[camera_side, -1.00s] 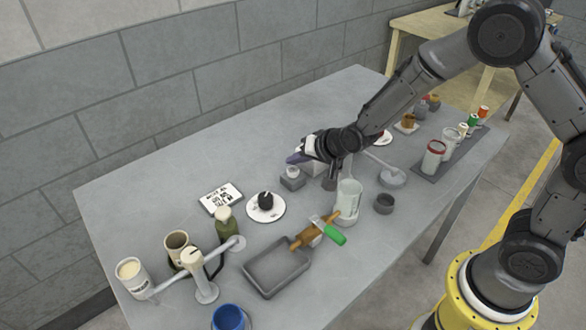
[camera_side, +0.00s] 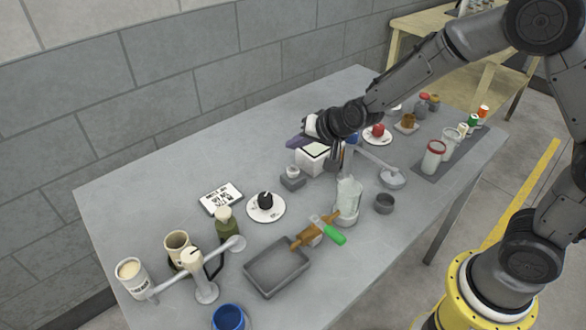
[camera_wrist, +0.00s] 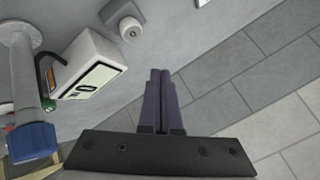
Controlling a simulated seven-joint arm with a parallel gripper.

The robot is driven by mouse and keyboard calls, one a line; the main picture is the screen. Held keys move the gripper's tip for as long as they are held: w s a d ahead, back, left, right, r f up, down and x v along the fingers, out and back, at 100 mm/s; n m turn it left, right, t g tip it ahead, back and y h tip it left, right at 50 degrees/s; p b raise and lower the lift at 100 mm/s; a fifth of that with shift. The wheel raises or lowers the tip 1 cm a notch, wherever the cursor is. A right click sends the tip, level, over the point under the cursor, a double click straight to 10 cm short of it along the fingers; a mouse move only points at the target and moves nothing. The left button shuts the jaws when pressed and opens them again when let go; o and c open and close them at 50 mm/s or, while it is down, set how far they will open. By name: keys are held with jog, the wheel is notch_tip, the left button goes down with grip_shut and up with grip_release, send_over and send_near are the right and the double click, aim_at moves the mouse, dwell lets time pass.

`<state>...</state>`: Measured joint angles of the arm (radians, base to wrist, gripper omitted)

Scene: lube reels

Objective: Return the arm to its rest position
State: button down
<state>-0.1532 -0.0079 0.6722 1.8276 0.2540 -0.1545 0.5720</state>
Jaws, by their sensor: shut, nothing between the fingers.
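My gripper (camera_side: 297,142) is above the back part of the grey table (camera_side: 140,190), just over a white box-shaped device with a display (camera_side: 311,160). The white device also shows at the left of the wrist view (camera_wrist: 92,62), apart from the fingers. My arm reaches in from the upper right of the side view.
A grey stand with a crossbar (camera_side: 372,156) and a glass jar (camera_side: 348,195) stand close to the gripper. A small grey block with a white knob (camera_side: 292,180) is in front. A grey tray (camera_side: 277,268) and cups are nearer. The table's back left is clear.

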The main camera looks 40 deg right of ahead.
jog(key=shift+d, duration=0.1)
dwell(0.3)
jog(key=s+d+r+t, duration=0.1)
jog(key=s+r, duration=0.1)
jog(key=r, duration=0.6)
jog(key=s+d+r+t, duration=0.1)
jog(key=d+r, duration=0.1)
jog(key=r, duration=0.5)
jog(key=s+d+r+n, duration=0.1)
jog(key=s+r+n, duration=0.1)
jog(key=s+r, duration=0.5)
jog(key=s+d+f+n+g, duration=0.1)
jog(key=s+f+n+g, duration=0.1)
jog(key=s, duration=0.9)
jog(key=s+d+f+n+g+h, duration=0.1)
jog(key=s+f+n+g, duration=0.2)
jog(key=s+f, duration=0.4)
jog(key=s, duration=0.4)
jog(key=shift+s+d+f+n+g, duration=0.2)
jog(key=shift+d+n+g, duration=0.1)
jog(key=shift+n, duration=0.1)
